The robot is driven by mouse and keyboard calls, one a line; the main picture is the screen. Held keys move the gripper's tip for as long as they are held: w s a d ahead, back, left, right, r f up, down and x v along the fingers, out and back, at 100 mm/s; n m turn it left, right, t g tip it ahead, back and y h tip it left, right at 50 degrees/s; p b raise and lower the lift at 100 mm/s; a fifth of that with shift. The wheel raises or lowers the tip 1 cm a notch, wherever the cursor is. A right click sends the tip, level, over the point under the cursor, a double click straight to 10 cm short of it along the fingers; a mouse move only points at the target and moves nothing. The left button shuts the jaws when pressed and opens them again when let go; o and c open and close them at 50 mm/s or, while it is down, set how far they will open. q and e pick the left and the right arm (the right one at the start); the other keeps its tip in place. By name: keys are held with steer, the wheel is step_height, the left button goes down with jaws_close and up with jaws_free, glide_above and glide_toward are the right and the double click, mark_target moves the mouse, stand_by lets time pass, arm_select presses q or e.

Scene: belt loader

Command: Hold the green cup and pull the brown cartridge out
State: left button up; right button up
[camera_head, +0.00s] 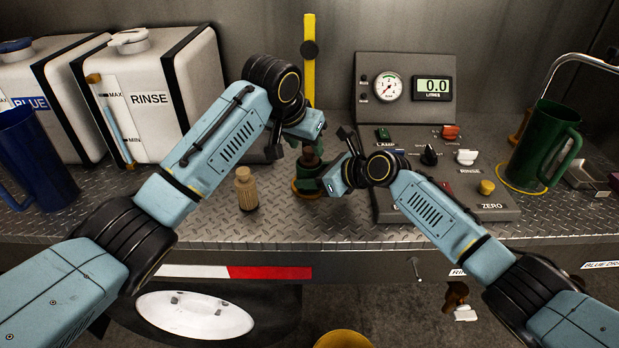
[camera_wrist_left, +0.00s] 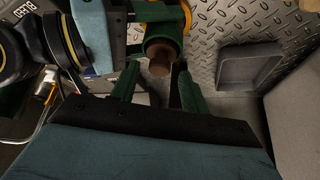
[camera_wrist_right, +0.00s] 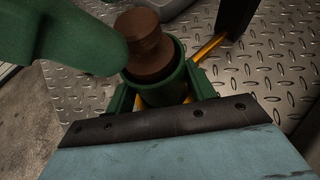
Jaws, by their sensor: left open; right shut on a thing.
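The green cup (camera_head: 308,187) stands upright on the deck in the middle of the head view. My right gripper (camera_head: 320,181) is shut on the cup from the right. My left gripper (camera_head: 303,140) is open above the cup. In the left wrist view, the brown cartridge (camera_wrist_left: 158,66) lies between and just beyond its green-padded fingertips; I cannot tell whether they touch it.
A yellow post (camera_head: 309,60) rises behind. A RINSE tank (camera_head: 160,95) is at back left.

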arm_select(q)
steer(key=shift+x, duration=1.35)
jaws_close()
steer(key=shift+r, duration=0.75)
steer(key=shift+r, duration=3.9)
